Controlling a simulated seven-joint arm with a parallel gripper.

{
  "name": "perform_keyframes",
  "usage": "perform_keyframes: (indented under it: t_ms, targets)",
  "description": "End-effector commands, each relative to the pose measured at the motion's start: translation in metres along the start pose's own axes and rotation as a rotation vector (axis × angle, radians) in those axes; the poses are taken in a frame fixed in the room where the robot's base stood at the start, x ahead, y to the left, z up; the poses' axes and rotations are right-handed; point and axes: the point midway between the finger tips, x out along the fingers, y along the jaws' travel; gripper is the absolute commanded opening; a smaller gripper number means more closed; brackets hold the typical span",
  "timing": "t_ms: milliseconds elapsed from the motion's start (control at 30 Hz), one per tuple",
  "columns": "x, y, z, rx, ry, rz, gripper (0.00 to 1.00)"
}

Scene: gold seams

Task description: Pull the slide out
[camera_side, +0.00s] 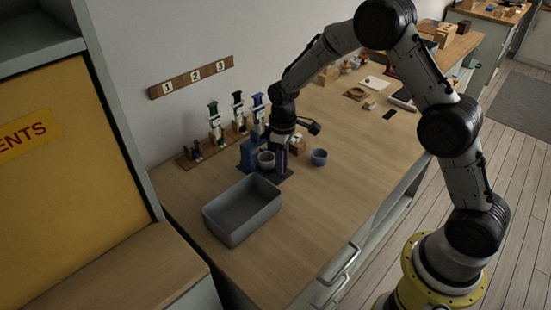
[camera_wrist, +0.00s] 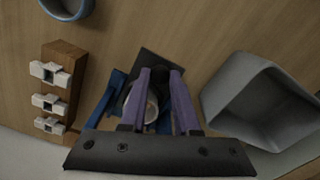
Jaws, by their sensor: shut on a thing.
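A blue stand (camera_side: 250,155) sits on a dark base plate (camera_side: 284,175) on the wooden worktop. A pale round cup (camera_side: 267,158) is at the stand; it also shows in the wrist view (camera_wrist: 151,107), partly behind my fingers. My gripper (camera_side: 282,168) points down at the stand, right beside the cup. In the wrist view its purple fingers (camera_wrist: 160,74) reach over the dark plate with a narrow gap between them. My gripper is shut on a small part at the stand. The fingers hide most of this part, and I cannot clearly make out the slide.
A grey open bin (camera_side: 242,210) stands in front of the stand. A small blue-grey bowl (camera_side: 319,157) is to the right. A wooden block with white clips (camera_wrist: 55,90) is close by. Several coloured tools (camera_side: 238,112) stand in a rack behind.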

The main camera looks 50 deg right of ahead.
Motion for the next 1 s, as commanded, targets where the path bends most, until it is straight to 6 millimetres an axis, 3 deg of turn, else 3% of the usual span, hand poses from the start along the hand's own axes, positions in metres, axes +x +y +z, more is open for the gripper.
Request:
perform_keyframes:
  t_ms: [100,300,700,733,900,1000]
  targets:
    - [-0.002,-0.010,0.024,0.000,0.001,0.000,0.00]
    - [-0.002,-0.022,0.052,0.000,0.002,0.000,0.00]
    - [-0.002,-0.024,0.058,0.000,0.005,0.002,0.00]
    - [-0.002,-0.024,0.058,0.000,0.005,0.002,0.32]
    - [-0.001,-0.025,0.059,0.000,0.003,0.001,0.60]
    - [-0.001,-0.025,0.059,0.000,0.002,0.001,0.60]
